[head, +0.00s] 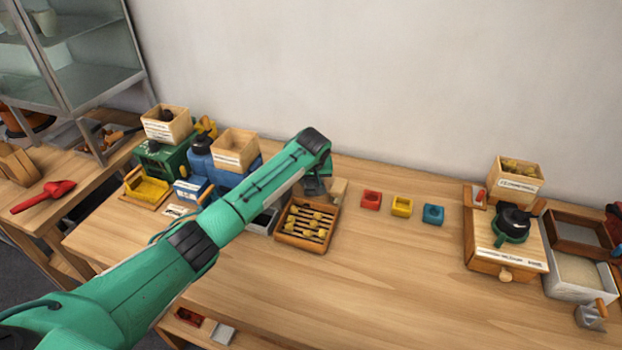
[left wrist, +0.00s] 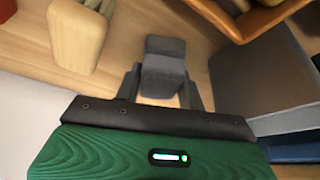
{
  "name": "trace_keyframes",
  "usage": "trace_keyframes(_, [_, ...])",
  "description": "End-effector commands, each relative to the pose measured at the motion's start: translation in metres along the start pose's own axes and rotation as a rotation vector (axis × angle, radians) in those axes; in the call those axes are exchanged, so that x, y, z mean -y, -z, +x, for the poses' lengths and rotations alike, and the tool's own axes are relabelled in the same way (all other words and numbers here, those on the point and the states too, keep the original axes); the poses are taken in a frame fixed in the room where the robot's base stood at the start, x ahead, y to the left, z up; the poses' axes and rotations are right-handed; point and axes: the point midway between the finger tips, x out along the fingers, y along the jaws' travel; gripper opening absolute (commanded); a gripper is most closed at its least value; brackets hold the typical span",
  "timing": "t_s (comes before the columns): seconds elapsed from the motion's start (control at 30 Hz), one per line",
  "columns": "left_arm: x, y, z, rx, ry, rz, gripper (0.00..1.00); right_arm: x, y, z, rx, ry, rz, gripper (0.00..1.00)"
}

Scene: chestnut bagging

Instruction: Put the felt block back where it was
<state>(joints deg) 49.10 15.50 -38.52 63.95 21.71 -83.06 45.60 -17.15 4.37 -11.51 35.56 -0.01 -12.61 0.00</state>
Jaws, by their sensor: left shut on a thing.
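The felt block (left wrist: 163,68) is a dark grey piece. In the left wrist view it sits between the two fingers of my left gripper (left wrist: 162,88), which is shut on it. In the head view my left gripper (head: 316,186) is over the back of the table, just behind the wooden tray; my arm and hand hide most of the block there, so I cannot tell how it rests. My right gripper is not in view.
A slatted wooden tray (head: 280,236) with yellowish pieces stands just in front of my gripper. A pale wooden block (head: 338,188) is close to its right. Red (head: 371,200), yellow (head: 402,206) and blue (head: 433,214) small blocks stand further right. The table's front middle is clear.

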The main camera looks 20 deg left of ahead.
Motion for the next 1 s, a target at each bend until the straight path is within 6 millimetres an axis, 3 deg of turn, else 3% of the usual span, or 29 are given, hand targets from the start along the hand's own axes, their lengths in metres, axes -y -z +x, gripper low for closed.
trace_keyframes(0.17, [0.0,-0.001,0.002,0.001,-0.001,0.0,0.06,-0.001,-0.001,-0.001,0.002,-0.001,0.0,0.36])
trace_keyframes(0.2, [0.0,-0.001,0.002,0.0,0.0,0.0,0.47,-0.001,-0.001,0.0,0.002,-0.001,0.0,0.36])
trace_keyframes(0.3, [0.0,-0.001,0.002,0.0,0.0,0.0,0.61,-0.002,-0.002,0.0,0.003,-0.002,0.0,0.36])
trace_keyframes(0.67, [-0.001,0.001,-0.004,-0.002,-0.002,0.001,0.61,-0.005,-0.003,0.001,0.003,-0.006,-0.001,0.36])
trace_keyframes(0.87, [0.0,0.001,-0.034,-0.003,-0.002,0.001,0.61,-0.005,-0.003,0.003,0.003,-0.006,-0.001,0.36])
trace_keyframes(1.0, [0.0,0.001,-0.065,-0.004,-0.003,0.001,0.61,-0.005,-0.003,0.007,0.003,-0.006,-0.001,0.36])
